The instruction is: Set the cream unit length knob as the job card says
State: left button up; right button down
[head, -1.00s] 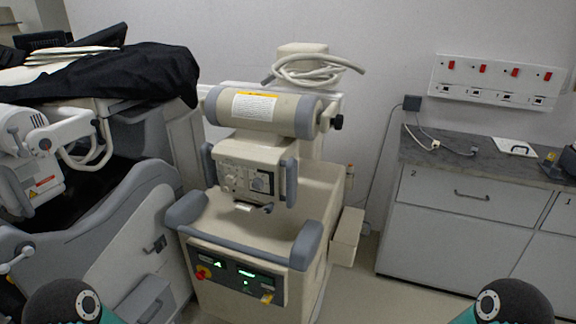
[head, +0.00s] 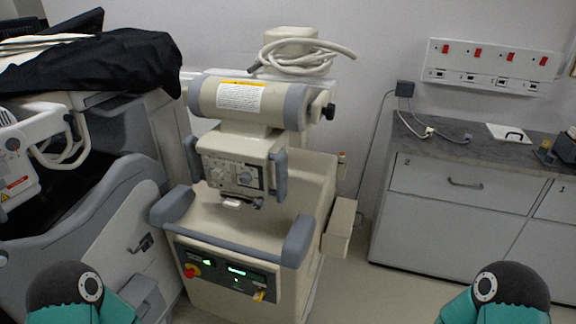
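The cream unit (head: 245,237) stands in the middle of the head view, with a cylindrical head on top bearing a white and yellow label (head: 243,95). Below the cylinder is a control box (head: 236,168) with small knobs on its front face; which one is the length knob is too small to tell. A lit panel (head: 228,271) with a red button sits low on the unit's front. No job card can be made out for certain. My two arms show only as rounded joints at the bottom left and bottom right, both apart from the unit. Neither gripper is in view.
A white and grey machine (head: 95,205) under a black cover (head: 95,65) stands at the left, close to the cream unit. A grey cabinet (head: 455,225) with a dark worktop stands at the right. Bare floor (head: 350,285) lies between unit and cabinet.

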aim_at(246, 178)
jog(key=k, duration=1.3)
jog(key=u, duration=0.25)
jog(key=i, duration=0.9)
jog(key=u, duration=0.7)
jog(key=i, duration=0.8)
jog(key=u, duration=0.1)
